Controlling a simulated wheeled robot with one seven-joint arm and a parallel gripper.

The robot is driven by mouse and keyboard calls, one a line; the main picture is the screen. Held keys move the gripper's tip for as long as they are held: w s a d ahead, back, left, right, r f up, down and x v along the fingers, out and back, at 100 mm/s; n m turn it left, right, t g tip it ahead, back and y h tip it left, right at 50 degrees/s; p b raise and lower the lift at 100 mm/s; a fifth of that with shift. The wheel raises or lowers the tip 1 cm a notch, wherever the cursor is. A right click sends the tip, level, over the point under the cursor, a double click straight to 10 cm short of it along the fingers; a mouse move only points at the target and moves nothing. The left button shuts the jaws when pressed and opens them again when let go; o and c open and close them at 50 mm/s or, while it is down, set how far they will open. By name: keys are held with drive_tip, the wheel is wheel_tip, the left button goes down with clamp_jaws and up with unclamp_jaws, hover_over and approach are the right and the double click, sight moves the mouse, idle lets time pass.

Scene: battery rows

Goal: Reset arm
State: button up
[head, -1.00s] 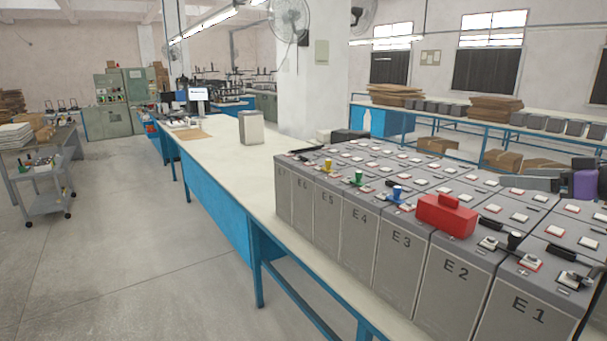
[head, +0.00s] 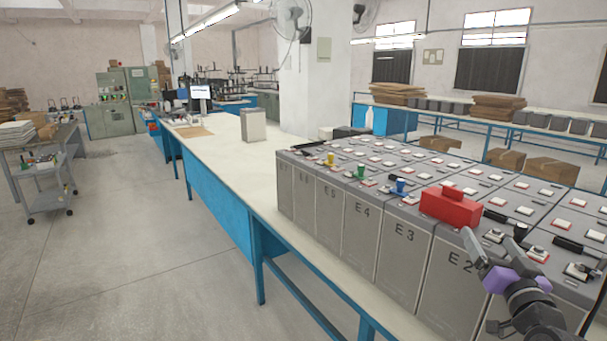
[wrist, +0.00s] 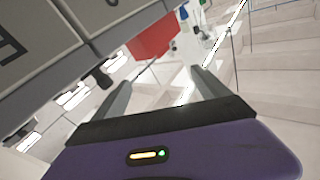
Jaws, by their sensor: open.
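My arm stands at the lower right of the head view, with my gripper (head: 492,250) in front of the near end of the battery rows (head: 360,225). It partly hides the E2 battery and the one to its right. In the wrist view the two grey fingers of my gripper (wrist: 163,78) are spread apart with nothing between them. The batteries (wrist: 120,15) show tilted at the upper left of that view. A red block (head: 450,205) sits on the battery tops and also shows beyond the fingers in the wrist view (wrist: 152,37).
Yellow, green and blue caps and black handles stick up from the battery tops. A trolley (head: 45,190) stands at the left. The floor between is clear.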

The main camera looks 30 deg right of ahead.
drive_tip(key=s+a+f+n+t+y+b, duration=0.1)
drive_tip(key=s+a+f, duration=0.3)
drive_tip(key=a, duration=0.5)
drive_tip(key=s+a+f+n+y+b, duration=0.1)
drive_tip(key=s+a+f, duration=0.1)
drive_tip(key=a+f, duration=0.55)
drive_tip(key=s+a+f+n+t+y+b, duration=0.1)
drive_tip(key=s+a+f, duration=0.2)
drive_tip(key=a, duration=0.8)
drive_tip(key=s+a+f+n+g+y+b, duration=0.1)
drive_tip(key=s+a+f+n+y+b, duration=0.1)
drive_tip(key=s+a, duration=0.5)
drive_tip(key=s+a+f+n+g+y+b, duration=0.1)
drive_tip(key=s+a+f+n+y+b, duration=0.1)
drive_tip(key=s+a+f+n+y, duration=0.3)
drive_tip(key=s+a+f+y, duration=0.1)
drive_tip(key=s+a+f, duration=0.1)
drive_tip(key=s+a, duration=0.1)
drive_tip(key=shift+s+a+g+y, duration=0.3)
drive_tip(key=shift+s, duration=0.25)
drive_tip(key=shift+f, duration=0.1)
drive_tip(key=shift+c, duration=0.5)
